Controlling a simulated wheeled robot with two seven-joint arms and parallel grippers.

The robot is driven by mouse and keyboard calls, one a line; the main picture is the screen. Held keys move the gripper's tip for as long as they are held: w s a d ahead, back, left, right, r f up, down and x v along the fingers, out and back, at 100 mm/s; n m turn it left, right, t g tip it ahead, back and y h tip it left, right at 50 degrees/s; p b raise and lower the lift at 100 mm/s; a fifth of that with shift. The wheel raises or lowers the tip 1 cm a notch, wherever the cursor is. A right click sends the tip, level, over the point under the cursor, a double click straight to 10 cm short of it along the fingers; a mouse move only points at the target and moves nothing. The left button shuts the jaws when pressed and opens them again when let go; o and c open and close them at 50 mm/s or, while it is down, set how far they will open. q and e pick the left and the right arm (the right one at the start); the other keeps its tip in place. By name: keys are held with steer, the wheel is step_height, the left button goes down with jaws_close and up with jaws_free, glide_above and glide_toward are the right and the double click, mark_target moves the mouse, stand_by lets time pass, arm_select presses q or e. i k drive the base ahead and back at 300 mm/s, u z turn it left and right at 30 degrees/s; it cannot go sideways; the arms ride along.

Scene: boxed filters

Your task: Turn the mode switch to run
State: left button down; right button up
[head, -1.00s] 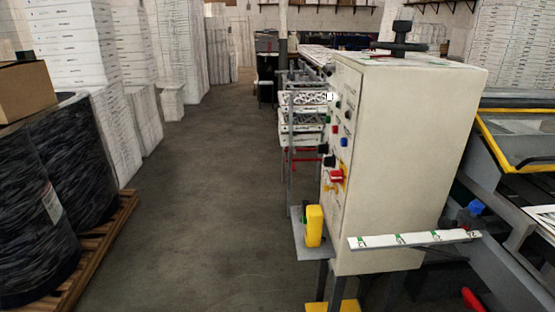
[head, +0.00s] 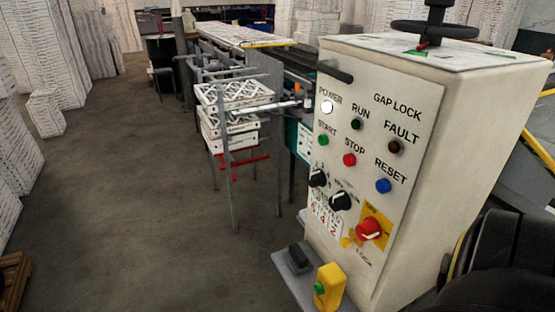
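The control cabinet (head: 480,130) stands right of the middle, its panel facing me at an angle. Two black rotary knobs (head: 318,178) (head: 340,200) sit low on the panel. Their small labels are too blurred to read, so I cannot tell which one is the mode switch or where it points. The word RUN (head: 361,111) stands above a dark round lamp (head: 356,124). A dark, rounded part at the lower right edge appears to be my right arm. No fingertips of either gripper show.
A yellow box (head: 329,287) stands below. Open floor (head: 130,200) lies to the left.

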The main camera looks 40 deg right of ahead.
mark_target(341, 201)
steer(key=i, duration=2.15)
steer(key=z, duration=3.65)
